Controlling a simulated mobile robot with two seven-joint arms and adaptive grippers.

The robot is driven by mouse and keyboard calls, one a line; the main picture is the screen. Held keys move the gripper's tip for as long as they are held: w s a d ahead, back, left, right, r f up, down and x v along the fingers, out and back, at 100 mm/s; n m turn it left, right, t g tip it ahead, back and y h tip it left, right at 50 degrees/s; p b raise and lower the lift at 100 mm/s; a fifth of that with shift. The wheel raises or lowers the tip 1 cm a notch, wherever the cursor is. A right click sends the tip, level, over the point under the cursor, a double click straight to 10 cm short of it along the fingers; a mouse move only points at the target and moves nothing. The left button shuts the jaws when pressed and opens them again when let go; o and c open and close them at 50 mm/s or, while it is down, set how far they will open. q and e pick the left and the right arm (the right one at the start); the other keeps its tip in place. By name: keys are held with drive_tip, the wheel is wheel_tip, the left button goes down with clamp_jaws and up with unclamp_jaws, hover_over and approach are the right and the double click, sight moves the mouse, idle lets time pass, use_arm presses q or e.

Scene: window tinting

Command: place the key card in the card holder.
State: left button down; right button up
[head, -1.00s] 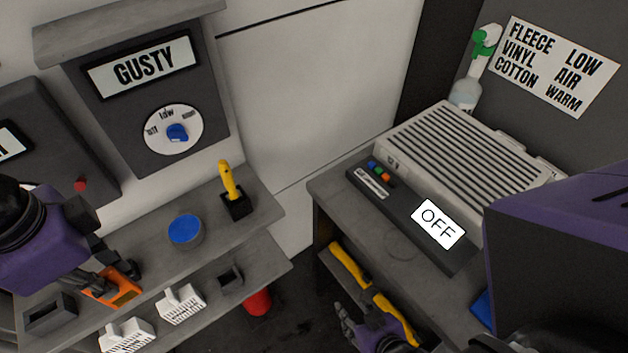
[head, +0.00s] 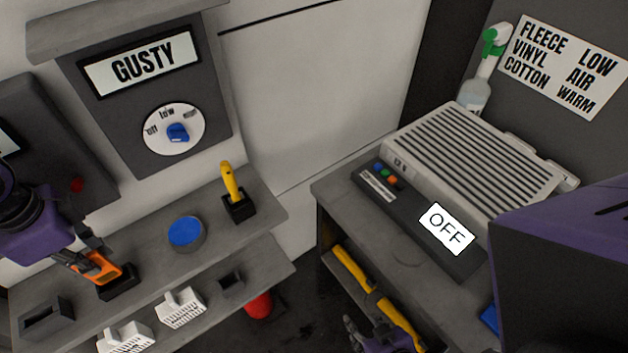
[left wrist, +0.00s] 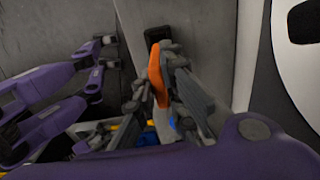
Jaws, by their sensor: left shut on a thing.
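My left gripper (head: 84,262) is shut on an orange item (head: 100,266) at the left of the upper shelf. In the left wrist view the item (left wrist: 157,75) stands between the fingers (left wrist: 168,80). I cannot tell for sure whether it is the key card. A dark block (head: 122,283) is just below and right of it; whether they touch is unclear. No holder is labelled as the card holder. Part of my right gripper (head: 352,328) shows at the bottom edge, and its jaw state is unclear.
The upper shelf (head: 150,268) bears a blue-topped tin (head: 186,232), a yellow tool (head: 230,183) in a black stand and a grey open block (head: 46,318). White brushes (head: 181,307) sit below. A bench (head: 335,190) with an OFF panel (head: 447,229) stands right.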

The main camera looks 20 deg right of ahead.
use_arm(q)
wheel_tip(320, 180, down, 4)
drive_tip(key=shift+w+a+r, duration=0.1)
drive_tip(key=shift+w+r, duration=0.05)
drive_tip(key=shift+r, duration=0.05)
use_arm(e)
drive_tip(key=shift+w+a, duration=0.1)
drive_tip(key=shift+w, duration=0.1)
use_arm(q)
drive_tip(key=shift+f, duration=0.1)
drive_tip(key=c, duration=1.8)
unclamp_jaws()
use_arm(e)
drive_tip(key=shift+d, duration=0.2)
use_arm(q)
drive_tip(key=shift+r, duration=0.2)
wheel_tip(320, 180, up, 11)
drive_tip(key=shift+f, duration=0.1)
drive_tip(key=shift+r, duration=0.55)
use_arm(e)
drive_tip(key=shift+w+a+r, duration=0.25)
drive_tip(key=shift+w+r, duration=0.1)
